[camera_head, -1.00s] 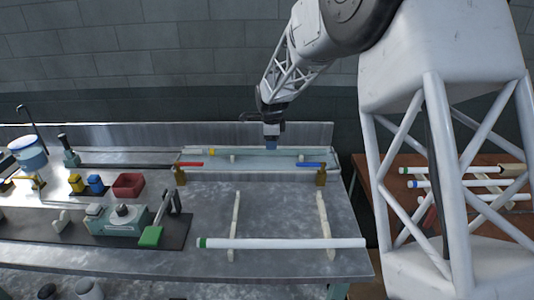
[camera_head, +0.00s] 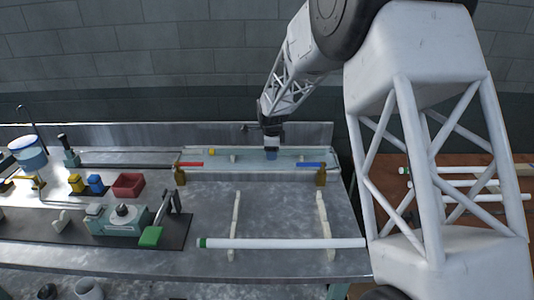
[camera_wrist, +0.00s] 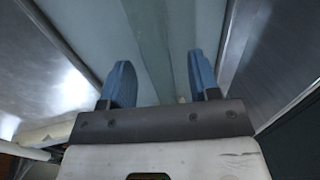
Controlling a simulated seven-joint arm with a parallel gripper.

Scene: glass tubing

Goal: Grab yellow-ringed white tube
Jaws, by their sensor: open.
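The tube with a yellow ring (camera_head: 211,152) lies left to right along the pale tray (camera_head: 250,166) at the back of the bench. Its pale body is hard to tell from the tray. My gripper (camera_head: 271,157) is over the right half of this tray, pointing down, and hides part of it. In the wrist view my gripper (camera_wrist: 163,82) has its two blue fingers spread apart. A greenish strip (camera_wrist: 150,40) runs between them; I cannot tell whether it is the tube. Nothing is visibly held.
A green-ended white tube (camera_head: 280,243) lies across two pale supports at the bench front. Small brown posts (camera_head: 321,175) stand near the tray, with a blue piece (camera_head: 308,164) and a red piece (camera_head: 190,164). A red bin (camera_head: 128,185) and tools are at left.

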